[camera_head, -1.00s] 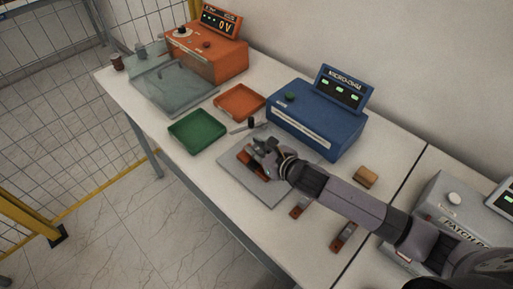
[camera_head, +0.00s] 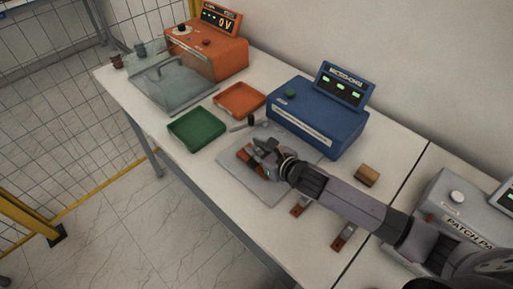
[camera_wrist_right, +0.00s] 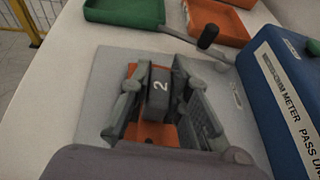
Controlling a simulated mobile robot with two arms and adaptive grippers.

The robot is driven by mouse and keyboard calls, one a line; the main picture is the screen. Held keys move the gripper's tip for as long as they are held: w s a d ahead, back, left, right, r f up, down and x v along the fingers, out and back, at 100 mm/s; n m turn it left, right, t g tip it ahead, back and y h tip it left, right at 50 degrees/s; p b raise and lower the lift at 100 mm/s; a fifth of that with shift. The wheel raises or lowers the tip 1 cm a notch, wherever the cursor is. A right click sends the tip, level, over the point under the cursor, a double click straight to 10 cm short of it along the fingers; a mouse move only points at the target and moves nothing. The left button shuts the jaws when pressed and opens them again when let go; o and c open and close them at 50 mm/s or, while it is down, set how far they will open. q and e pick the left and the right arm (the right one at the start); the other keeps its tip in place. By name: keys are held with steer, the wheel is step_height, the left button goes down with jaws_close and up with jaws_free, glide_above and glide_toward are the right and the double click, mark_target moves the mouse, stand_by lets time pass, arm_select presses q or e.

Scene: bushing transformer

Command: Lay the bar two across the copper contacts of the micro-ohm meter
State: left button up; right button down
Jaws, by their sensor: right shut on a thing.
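My right gripper (camera_head: 262,156) is over the grey plate (camera_head: 238,184) in front of the blue micro-ohm meter (camera_head: 318,122). In the right wrist view its fingers (camera_wrist_right: 160,95) are shut on the dark grey block of bar two (camera_wrist_right: 158,84), marked with a white 2. Orange copper (camera_wrist_right: 150,134) shows below and beside the block. Copper also shows at the gripper's left in the head view (camera_head: 248,161). The fingers hide much of the bar and contacts, so I cannot tell whether the bar touches them. My left gripper is not in view.
Two more bars (camera_head: 301,205) (camera_head: 343,236) lie at the table's front, beneath my right arm. A wooden block (camera_head: 367,175) sits right of the meter. A green tray (camera_head: 197,131) and an orange tray (camera_head: 240,100) stand left of the plate, with a dark-knobbed lever (camera_head: 250,122) nearby.

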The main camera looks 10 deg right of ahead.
steer(key=shift+f, duration=0.2)
steer(key=c, duration=1.4)
jaws_free()
steer(key=shift+s+d, duration=0.1)
steer(key=v, duration=1)
steer(key=shift+s+r, duration=0.1)
steer(key=shift+s, duration=0.1)
steer(key=shift+s+d+r, duration=0.25)
steer(key=shift+s+r, duration=0.1)
steer(key=shift+s, duration=0.2)
